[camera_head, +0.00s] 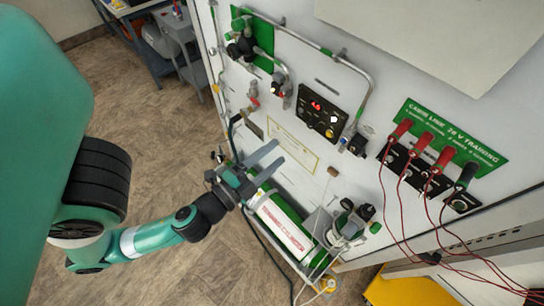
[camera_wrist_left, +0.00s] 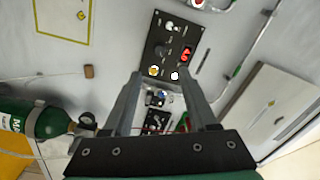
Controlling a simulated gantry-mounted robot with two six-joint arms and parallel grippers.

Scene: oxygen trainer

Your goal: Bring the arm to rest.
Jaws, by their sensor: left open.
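My left arm (camera_head: 160,238), teal with black joints, reaches in from the left in the head view. My left gripper (camera_head: 279,152) is open in front of the white trainer panel, over the upper end of the white and green oxygen cylinder (camera_head: 283,228). Nothing shows between its fingers in the head view. In the left wrist view the two grey fingers (camera_wrist_left: 162,82) stand apart, with the black control box (camera_wrist_left: 168,45) with a red display beyond them. The gap to the panel is hard to judge. My right gripper is not in view.
The panel carries a black display box (camera_head: 322,112), a green valve plate (camera_head: 252,38), pipes, and red and black plugs with loose red leads (camera_head: 400,215). A regulator (camera_head: 350,222) sits at the cylinder's lower end. A grey cart (camera_head: 172,35) stands behind. Open floor (camera_head: 150,120) lies left.

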